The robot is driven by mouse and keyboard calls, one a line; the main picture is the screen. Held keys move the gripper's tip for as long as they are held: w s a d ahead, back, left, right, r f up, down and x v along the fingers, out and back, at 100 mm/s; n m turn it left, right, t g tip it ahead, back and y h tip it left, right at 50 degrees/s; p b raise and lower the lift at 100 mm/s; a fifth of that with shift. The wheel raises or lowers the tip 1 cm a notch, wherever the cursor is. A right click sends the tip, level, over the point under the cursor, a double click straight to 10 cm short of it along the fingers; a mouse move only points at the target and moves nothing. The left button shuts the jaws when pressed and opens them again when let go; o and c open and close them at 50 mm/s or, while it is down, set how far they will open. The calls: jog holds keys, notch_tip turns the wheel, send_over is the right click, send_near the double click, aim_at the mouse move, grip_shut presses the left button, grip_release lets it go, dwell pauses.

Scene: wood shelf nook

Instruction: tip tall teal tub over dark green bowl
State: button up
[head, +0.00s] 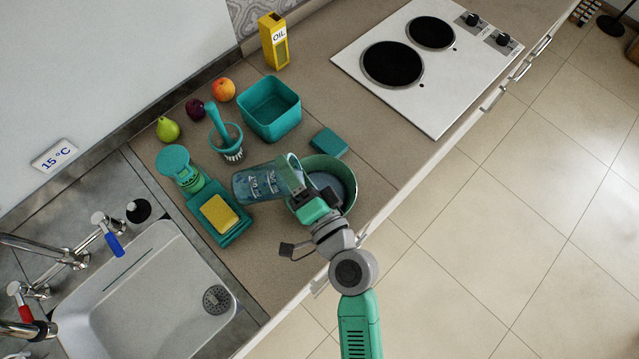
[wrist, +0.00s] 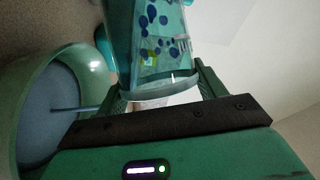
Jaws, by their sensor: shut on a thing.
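The tall teal tub (head: 258,184) is see-through with white markings. It is tilted far over, close to lying on its side, with a teal rim or band at its right end. My gripper (head: 301,191) is shut on it near that end. In the wrist view the tub (wrist: 158,45) shows blue spots and sits between the fingers of my gripper (wrist: 155,88). The dark green bowl (head: 346,170) stands on the counter under and right of my gripper, which partly hides it. The bowl (wrist: 96,78) shows a bluish inside at the left of the wrist view.
A soap tray with a yellow sponge (head: 219,213) and a green bottle (head: 183,172) stand left. A brush holder (head: 228,140), teal box (head: 270,112) and teal sponge (head: 329,142) are behind. The hob (head: 425,60) is at back right, the sink (head: 150,300) at front left.

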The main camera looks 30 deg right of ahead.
jog(key=shift+s+d+r+m+t+b, duration=0.1)
jog(key=shift+s+d+m+t+b, duration=0.1)
jog(key=shift+d+m+b, duration=0.3)
jog(key=shift+s+d+m+t+b, duration=0.2)
jog(key=shift+d+m+b, duration=0.25)
jog(key=shift+d, duration=0.1)
dwell(1.3)
jog(key=shift+s+d+m+t+b, duration=0.1)
jog(key=shift+d+m+t+b, duration=0.2)
jog(key=shift+m+b, duration=0.65)
dwell(0.9)
